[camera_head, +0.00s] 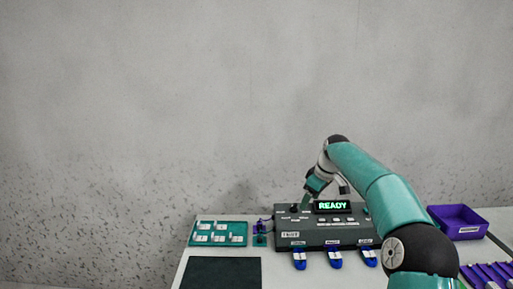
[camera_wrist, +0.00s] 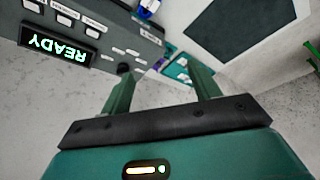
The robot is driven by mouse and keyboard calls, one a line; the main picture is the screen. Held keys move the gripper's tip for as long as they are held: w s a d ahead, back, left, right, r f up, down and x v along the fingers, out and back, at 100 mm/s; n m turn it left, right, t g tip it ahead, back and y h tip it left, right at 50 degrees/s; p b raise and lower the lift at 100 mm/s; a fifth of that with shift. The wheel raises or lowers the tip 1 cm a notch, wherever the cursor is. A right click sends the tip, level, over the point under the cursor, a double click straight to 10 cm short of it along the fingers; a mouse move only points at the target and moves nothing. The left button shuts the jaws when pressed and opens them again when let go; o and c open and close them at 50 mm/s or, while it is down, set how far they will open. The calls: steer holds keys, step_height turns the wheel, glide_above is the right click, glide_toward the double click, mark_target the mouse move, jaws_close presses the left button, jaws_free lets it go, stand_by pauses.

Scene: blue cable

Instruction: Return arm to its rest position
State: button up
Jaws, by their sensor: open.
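My gripper (camera_wrist: 163,90) is open in the wrist view, with its two green fingers apart and nothing between them. In the head view my teal arm reaches from the lower right over the bench, and its hand is above the left part of a dark grey device (camera_head: 318,236). The device has a lit display (camera_head: 333,206) reading READY, which also shows upside down in the wrist view (camera_wrist: 57,46). Three blue connectors (camera_head: 335,259) sit along the device's front edge. Where the fingertips end in the head view is too small to tell.
A teal tray (camera_head: 203,243) with several white pieces lies left of the device. A dark mat (camera_head: 222,273) lies in front of it. A purple bin (camera_head: 458,222) and a purple rack (camera_head: 487,276) stand at the right. A plain wall is behind the bench.

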steer(key=s+a+r+m+t+h, duration=0.1)
steer(key=s+a+r+m+h, duration=0.2)
steer(key=s, duration=0.7)
steer(key=s+a+r+m, duration=0.1)
steer(key=s+a+r, duration=0.2)
steer(key=s+r, duration=0.55)
steer(key=s+d+f+m, duration=0.1)
steer(key=s+f+m, duration=0.1)
steer(key=s, duration=0.7)
steer(key=s+d+f+m+t, duration=0.1)
steer(key=s+f+m, duration=0.1)
steer(key=s+f, duration=0.3)
steer(key=s+d+f+m, duration=0.1)
steer(key=s+f, duration=0.2)
steer(key=s, duration=1)
steer(key=shift+s+d+f+m+t, duration=0.2)
steer(key=shift+d+m+t, duration=0.05)
steer(key=shift+m+t, duration=0.15)
jaws_close()
